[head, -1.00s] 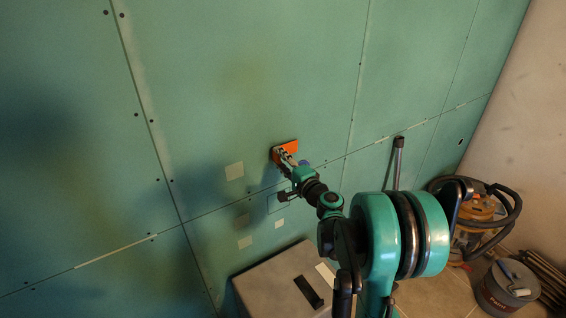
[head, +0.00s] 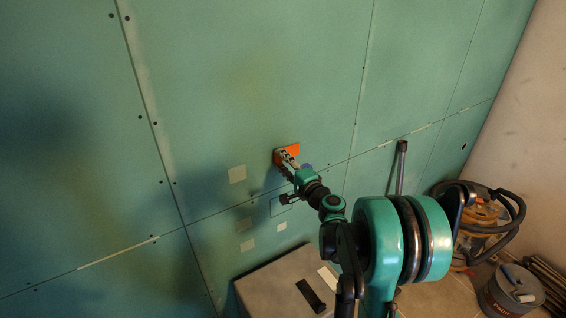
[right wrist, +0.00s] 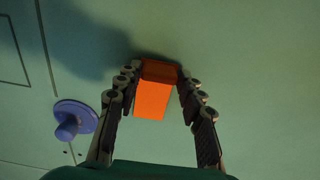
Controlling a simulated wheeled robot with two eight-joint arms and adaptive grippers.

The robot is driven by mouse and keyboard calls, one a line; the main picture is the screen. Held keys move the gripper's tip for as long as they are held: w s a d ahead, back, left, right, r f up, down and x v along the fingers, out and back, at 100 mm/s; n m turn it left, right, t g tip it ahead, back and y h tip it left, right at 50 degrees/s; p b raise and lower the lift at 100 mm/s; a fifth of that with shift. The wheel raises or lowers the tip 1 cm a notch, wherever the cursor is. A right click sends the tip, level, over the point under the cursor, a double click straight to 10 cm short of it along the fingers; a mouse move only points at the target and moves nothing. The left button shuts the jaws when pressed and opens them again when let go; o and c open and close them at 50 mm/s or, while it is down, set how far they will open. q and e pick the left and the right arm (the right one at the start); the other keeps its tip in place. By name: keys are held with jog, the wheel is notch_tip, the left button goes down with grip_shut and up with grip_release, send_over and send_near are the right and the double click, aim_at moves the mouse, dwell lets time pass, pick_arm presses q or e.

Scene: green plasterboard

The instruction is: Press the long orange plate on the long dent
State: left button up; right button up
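The orange plate (head: 292,150) is up at the green wall, right of and above a pale square patch. My right gripper (head: 287,158) is at it. In the right wrist view the fingers of the right gripper (right wrist: 157,75) close on both sides of the orange plate (right wrist: 153,98), at its far end. A dark shadow lies on the wall behind that end. I cannot tell whether the plate touches the wall. I cannot make out the long dent; the plate or arm may hide it. My left gripper is not in view.
A purple knob (right wrist: 72,122) sticks out of the wall beside the gripper. Pale patches (head: 237,174) and a dark outlined rectangle (head: 283,205) mark the wall. Below stands a grey box (head: 265,287) with a black bar (head: 311,296). A vacuum cleaner (head: 480,218) and bucket (head: 510,292) stand right.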

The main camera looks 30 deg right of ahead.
jog(key=shift+o, duration=1)
jog(key=s, duration=1.2)
jog(key=shift+d, duration=0.45)
jog(key=shift+f, duration=0.1)
